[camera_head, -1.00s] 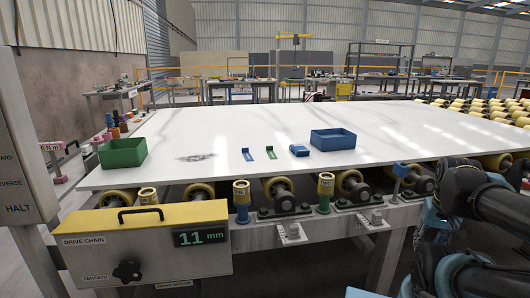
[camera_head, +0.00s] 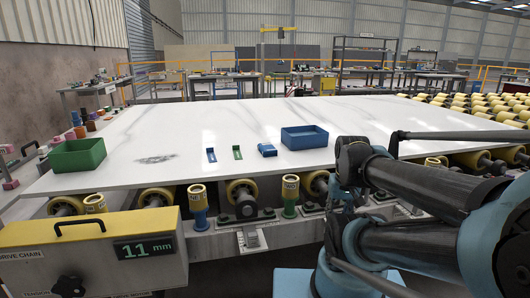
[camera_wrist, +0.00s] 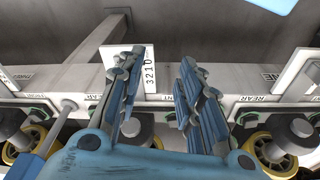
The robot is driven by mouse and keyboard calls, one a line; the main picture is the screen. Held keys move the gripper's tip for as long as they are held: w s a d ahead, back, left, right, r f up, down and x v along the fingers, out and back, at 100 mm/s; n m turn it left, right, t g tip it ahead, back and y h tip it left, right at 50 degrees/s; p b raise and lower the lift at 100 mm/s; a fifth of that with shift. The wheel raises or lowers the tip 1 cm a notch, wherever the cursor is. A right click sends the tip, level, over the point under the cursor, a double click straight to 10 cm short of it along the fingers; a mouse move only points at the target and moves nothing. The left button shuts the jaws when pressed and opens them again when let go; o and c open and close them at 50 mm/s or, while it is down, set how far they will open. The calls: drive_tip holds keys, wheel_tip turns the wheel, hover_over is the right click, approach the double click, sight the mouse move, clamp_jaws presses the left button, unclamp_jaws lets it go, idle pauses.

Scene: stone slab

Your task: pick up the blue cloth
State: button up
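A small blue folded piece (camera_head: 267,149), which looks like the blue cloth, lies on the white stone slab (camera_head: 330,108), just left of a blue open box (camera_head: 304,138). My gripper (camera_wrist: 160,65) shows in the wrist view with its two blue-grey fingers apart and nothing between them. It faces the labelled frame and rollers below the slab, and the cloth is not in that view. In the head view my arm stands at the right, in front of the slab's near edge. My gripper's fingers cannot be made out there.
A small blue angled piece (camera_head: 211,155) and a green one (camera_head: 237,152) lie left of the cloth. A green box (camera_head: 78,155) stands at the slab's left end. Yellow-ended rollers (camera_head: 240,192) and a drive chain box (camera_head: 90,235) line the near edge. The slab's middle is clear.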

drive_tip(key=o, duration=1.1)
wheel_tip(320, 180, up, 2)
drive_tip(key=shift+w+a+r, duration=0.1)
drive_tip(key=shift+a, duration=0.05)
drive_tip(key=w+a+r+n+t, duration=0.1)
drive_tip(key=w+a+r, duration=0.45)
drive_tip(key=w, duration=0.25)
drive_tip(key=w+a+r+n+y, duration=0.1)
drive_tip(key=w+a+r, duration=0.3)
drive_tip(key=w+r, duration=0.4)
drive_tip(key=w+a+r+n+t, duration=0.1)
drive_tip(key=w+a+r, duration=0.35)
drive_tip(key=w, duration=0.45)
hover_over(268, 147)
drive_tip(key=s, duration=0.2)
drive_tip(key=shift+n+y, duration=0.3)
drive_tip(key=shift+n, duration=0.1)
wheel_tip(268, 147, down, 8)
drive_tip(key=shift+r, duration=0.2)
drive_tip(key=shift+d+x, duration=0.2)
drive_tip(key=shift+x, duration=1.1)
drive_tip(key=shift+d+x, duration=0.15)
drive_tip(key=shift+x, duration=1.15)
